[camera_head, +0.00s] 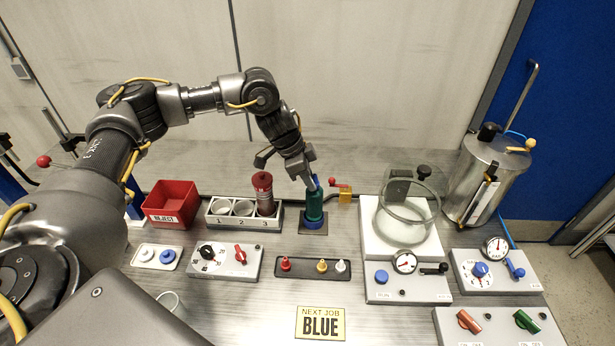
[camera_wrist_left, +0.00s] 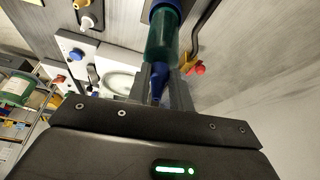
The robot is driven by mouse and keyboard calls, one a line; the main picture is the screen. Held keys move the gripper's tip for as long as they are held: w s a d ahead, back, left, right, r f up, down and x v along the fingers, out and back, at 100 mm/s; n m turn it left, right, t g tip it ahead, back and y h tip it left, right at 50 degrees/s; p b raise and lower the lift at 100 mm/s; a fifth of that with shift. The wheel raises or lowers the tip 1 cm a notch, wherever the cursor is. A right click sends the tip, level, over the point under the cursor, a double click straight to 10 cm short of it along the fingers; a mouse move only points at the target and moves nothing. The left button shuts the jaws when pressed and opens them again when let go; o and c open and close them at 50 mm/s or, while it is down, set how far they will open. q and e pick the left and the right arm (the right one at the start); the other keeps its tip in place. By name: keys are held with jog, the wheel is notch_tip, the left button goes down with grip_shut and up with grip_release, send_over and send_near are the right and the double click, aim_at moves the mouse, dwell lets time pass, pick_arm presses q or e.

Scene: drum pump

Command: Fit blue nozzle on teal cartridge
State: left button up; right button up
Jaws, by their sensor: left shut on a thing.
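The teal cartridge (camera_head: 314,208) stands upright on a small dark square base, with a blue band at its foot. It also shows in the left wrist view (camera_wrist_left: 162,42). My left gripper (camera_head: 313,184) is directly over the cartridge's top end. In the left wrist view its fingers (camera_wrist_left: 163,88) are shut on the blue nozzle (camera_wrist_left: 158,86). The nozzle lies in line with the cartridge and its wide end meets or nearly meets the cartridge top; I cannot tell whether it is seated. In the head view the nozzle is mostly hidden by the gripper. My right gripper is not in view.
A nozzle tray (camera_head: 303,276) holds red, yellow and white nozzles. Left of the cartridge is a numbered rack (camera_head: 226,222) with a dark red cartridge (camera_head: 264,196). A red-handled yellow valve (camera_head: 345,194) stands close right. A glass chamber (camera_head: 408,225) is farther right. A sign (camera_head: 320,322) reads "NEXT JOB BLUE".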

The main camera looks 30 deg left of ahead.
pick_arm(q)
jog(key=o, duration=1.5)
notch_tip(320, 180, up, 7)
jog(key=p, duration=0.7)
